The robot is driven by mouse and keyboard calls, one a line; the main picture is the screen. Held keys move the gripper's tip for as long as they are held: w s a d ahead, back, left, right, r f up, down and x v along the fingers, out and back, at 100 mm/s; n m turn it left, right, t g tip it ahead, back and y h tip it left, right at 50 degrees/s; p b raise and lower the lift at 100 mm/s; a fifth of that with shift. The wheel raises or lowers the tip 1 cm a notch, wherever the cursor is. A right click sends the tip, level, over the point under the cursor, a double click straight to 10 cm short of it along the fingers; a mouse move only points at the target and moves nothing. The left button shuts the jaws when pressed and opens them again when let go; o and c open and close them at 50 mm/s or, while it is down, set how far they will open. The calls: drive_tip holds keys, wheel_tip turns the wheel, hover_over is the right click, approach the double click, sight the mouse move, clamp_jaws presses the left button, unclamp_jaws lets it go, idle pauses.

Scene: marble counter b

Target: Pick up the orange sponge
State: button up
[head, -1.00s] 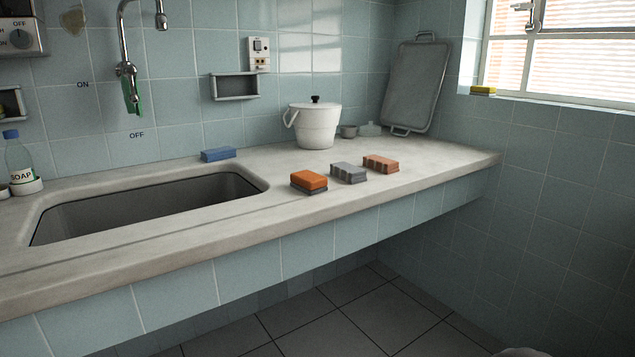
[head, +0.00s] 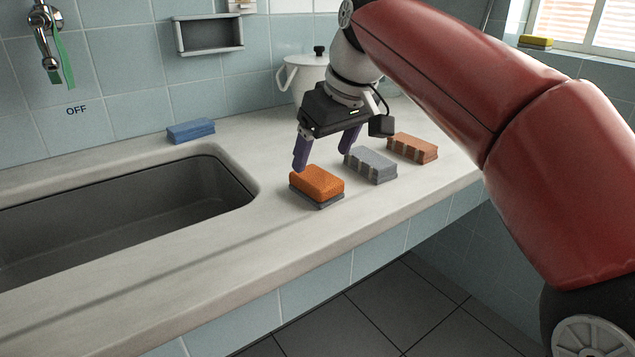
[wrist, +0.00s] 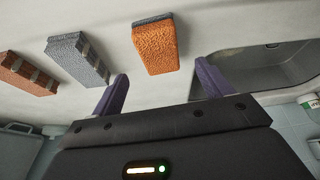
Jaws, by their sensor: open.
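The orange sponge (head: 319,182), with a grey underside, lies flat on the counter close to the right end of the sink. My gripper (head: 324,158) is open and empty, its two purple fingers pointing down just above and behind the sponge in the head view. In the wrist view the orange sponge (wrist: 156,46) lies beyond the gap between the spread fingertips (wrist: 162,78). The sponge appears clear of both fingers.
A grey sponge (head: 371,165) and a brown-orange sponge (head: 413,148) lie to the right. A blue sponge (head: 190,131) lies behind the sink (head: 120,215). A white pot (head: 303,75) stands behind my gripper. The counter (head: 250,250) is bare in front of the orange sponge.

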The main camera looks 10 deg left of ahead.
sight(314, 174)
drive_tip(key=x, duration=0.7)
drive_tip(key=shift+w+a+b, duration=0.1)
drive_tip(key=shift+b, duration=0.25)
drive_tip(key=shift+r, duration=0.1)
drive_tip(key=c, duration=1.1)
